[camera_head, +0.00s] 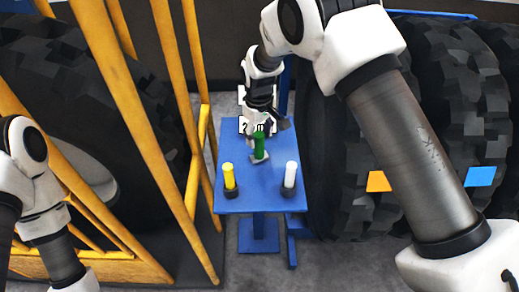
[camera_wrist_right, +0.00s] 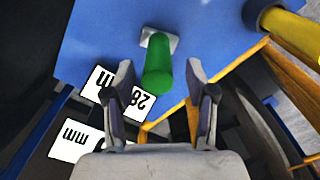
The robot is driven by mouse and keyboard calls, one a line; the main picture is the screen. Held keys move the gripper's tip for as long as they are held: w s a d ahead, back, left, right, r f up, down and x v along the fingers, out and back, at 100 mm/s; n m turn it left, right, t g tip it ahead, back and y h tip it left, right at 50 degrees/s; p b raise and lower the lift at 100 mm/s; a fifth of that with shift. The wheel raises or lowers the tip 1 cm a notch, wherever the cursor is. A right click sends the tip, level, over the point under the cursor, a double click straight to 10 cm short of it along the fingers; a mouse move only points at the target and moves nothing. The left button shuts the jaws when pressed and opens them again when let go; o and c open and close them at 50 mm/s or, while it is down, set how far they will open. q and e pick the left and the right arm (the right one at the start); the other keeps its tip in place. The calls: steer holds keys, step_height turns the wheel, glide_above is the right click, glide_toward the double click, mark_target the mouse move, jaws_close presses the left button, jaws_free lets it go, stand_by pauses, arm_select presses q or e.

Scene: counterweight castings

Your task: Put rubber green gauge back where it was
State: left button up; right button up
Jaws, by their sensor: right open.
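The green gauge (camera_head: 259,146) is a cylinder standing on a small light grey plate (camera_head: 260,158) on the blue table (camera_head: 258,196). In the wrist view the green gauge (camera_wrist_right: 157,68) shows between my right fingers, with the grey plate (camera_wrist_right: 172,45) at its far end. My right gripper (camera_head: 266,127) is open, with a finger on each side of the gauge. A gap shows beside each finger (camera_wrist_right: 159,80). My left arm shows at the left edge, but its gripper is out of view.
A yellow cylinder (camera_head: 229,176) and a white cylinder (camera_head: 290,174) stand in dark round holders near the table's front corners. Yellow rails (camera_head: 140,120) and large tyres (camera_head: 345,180) flank the table.

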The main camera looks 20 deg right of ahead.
step_height(320, 180, up, 6)
steer(key=shift+f+b, duration=0.15)
steer(key=shift+b, duration=0.35)
steer(key=shift+s, duration=0.1)
